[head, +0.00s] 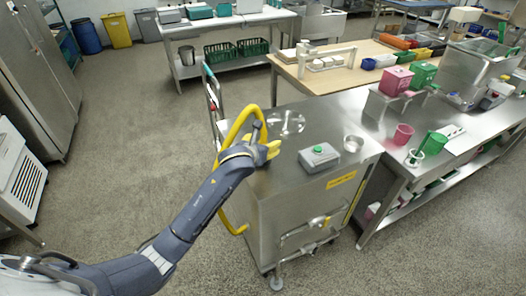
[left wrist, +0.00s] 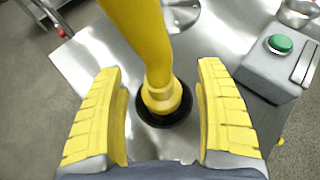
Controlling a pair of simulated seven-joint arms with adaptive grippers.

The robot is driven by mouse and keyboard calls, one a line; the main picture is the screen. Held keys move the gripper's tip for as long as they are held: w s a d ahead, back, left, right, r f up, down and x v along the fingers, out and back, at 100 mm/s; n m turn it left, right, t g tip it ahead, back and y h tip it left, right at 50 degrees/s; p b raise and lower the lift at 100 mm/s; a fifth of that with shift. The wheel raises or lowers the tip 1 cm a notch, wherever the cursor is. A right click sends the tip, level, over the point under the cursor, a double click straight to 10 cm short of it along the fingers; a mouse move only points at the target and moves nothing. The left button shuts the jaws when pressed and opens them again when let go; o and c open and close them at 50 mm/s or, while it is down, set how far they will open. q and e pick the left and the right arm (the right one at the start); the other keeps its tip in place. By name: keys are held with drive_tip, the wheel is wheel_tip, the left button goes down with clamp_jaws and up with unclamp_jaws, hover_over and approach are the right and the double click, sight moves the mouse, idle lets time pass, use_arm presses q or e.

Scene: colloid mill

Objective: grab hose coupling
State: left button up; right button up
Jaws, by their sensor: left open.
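A thick yellow hose (head: 240,124) arcs over the left side of the steel mill cabinet (head: 300,193). In the left wrist view the hose (left wrist: 138,35) comes down to a yellow coupling (left wrist: 162,97) seated in a dark round ring (left wrist: 168,112) on the steel top. My left gripper (head: 270,150) is at the cabinet top by the hose. In the left wrist view its yellow ribbed fingers (left wrist: 160,112) stand open, one on each side of the coupling, with gaps visible. In the head view the gripper hides the coupling. My right gripper is not in view.
A grey box with a green button (head: 319,157) sits right of the gripper, also close in the left wrist view (left wrist: 279,68). A metal bowl (head: 353,143) and a clear disc-shaped part (head: 286,122) are on the cabinet top. A steel bench (head: 470,150) with cups adjoins on the right.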

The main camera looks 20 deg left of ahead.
use_arm(q)
drive_tip(key=shift+w, duration=0.15)
drive_tip(key=shift+c, duration=0.4)
drive_tip(key=c, duration=1.4)
